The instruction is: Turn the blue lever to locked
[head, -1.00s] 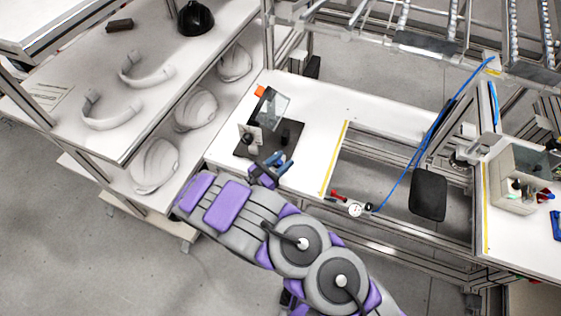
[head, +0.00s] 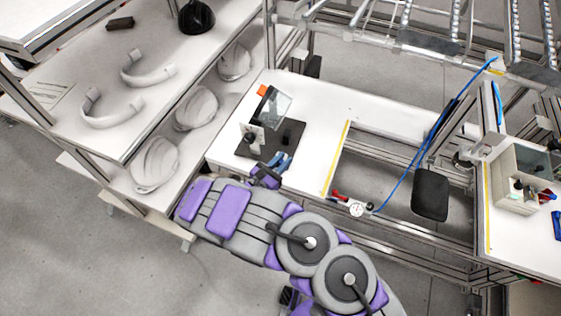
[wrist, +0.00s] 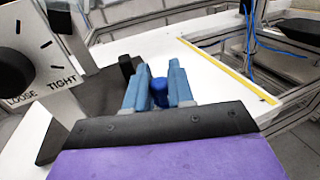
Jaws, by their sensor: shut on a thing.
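In the wrist view, the blue lever (wrist: 159,92) shows as a short, dark blue, rounded piece between the two lighter blue fingers of my gripper (wrist: 160,80). My gripper is shut on it. The lever's lower part and its mount are hidden by the gripper body. In the head view, my gripper (head: 278,162) is at the front right edge of a black base plate (head: 250,152) on the white bench. The lever cannot be made out there, and I see no locked mark.
A plate with a black knob (wrist: 14,70) marked LOOSE and TIGHT stands left of my gripper. A black post (wrist: 125,68) and a clear panel (head: 275,104) are close by. A yellow strip (head: 337,158) edges the bench opening. Shelves with white helmet shells (head: 155,163) stand left.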

